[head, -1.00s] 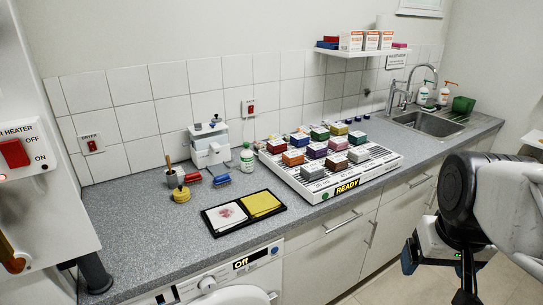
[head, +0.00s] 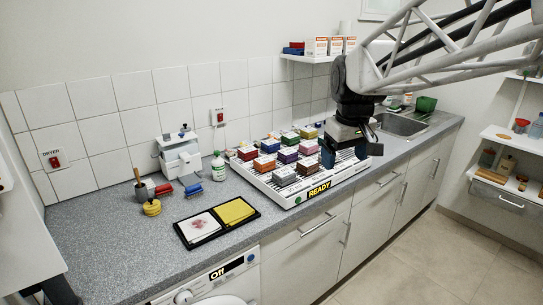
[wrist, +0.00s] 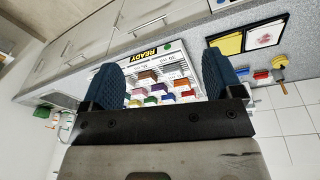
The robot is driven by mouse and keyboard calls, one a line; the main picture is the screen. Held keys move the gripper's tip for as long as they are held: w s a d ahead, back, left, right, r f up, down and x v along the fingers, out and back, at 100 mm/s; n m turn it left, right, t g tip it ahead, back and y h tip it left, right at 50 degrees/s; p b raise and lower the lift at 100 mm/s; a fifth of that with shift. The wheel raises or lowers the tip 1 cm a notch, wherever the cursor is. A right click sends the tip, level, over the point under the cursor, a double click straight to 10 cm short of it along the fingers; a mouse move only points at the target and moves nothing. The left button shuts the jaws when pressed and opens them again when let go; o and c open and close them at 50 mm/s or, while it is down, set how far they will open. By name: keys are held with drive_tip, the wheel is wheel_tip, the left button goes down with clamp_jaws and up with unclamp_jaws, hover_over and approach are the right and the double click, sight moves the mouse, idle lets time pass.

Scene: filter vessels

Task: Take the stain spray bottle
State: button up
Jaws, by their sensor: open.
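A small white bottle with a green label (head: 218,165) stands upright on the counter, left of the rack of coloured blocks. Its label is too small to read, so I cannot tell if it is the stain spray. My gripper (head: 352,150) is in the air over the right end of the rack, well to the right of that bottle. It also shows in the wrist view (wrist: 160,68), with two blue padded fingers spread apart and nothing between them. The pump bottles by the sink are mostly hidden behind my arm.
The white rack (head: 292,198) holds several coloured blocks. Left of it are a black tray with two cloths (head: 183,238), brushes (head: 192,192) and a white machine (head: 181,160). A sink (head: 400,124) lies behind my gripper. Shelves (head: 500,136) with jars stand at the right.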

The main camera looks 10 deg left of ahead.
drive_tip(key=w+a+n, duration=0.3)
drive_tip(key=w+a, duration=0.6)
drive_tip(key=w, duration=0.4)
drive_tip(key=n+g, duration=0.2)
drive_tip(key=n, duration=0.7)
hover_over(217, 155)
drive_tip(key=f, duration=1.6)
drive_tip(key=shift+w+f, duration=0.2)
drive_tip(key=shift+w, duration=0.1)
drive_tip(key=shift+w+a+f, duration=0.1)
drive_tip(key=shift+a+f, duration=0.15)
drive_tip(key=shift+a, duration=0.1)
drive_tip(key=shift+f, duration=1.3)
drive_tip(key=shift+w+d+f, duration=0.1)
drive_tip(key=shift+f, duration=1.2)
drive_tip(key=shift+w+f, duration=0.1)
drive_tip(key=shift+f, duration=1.2)
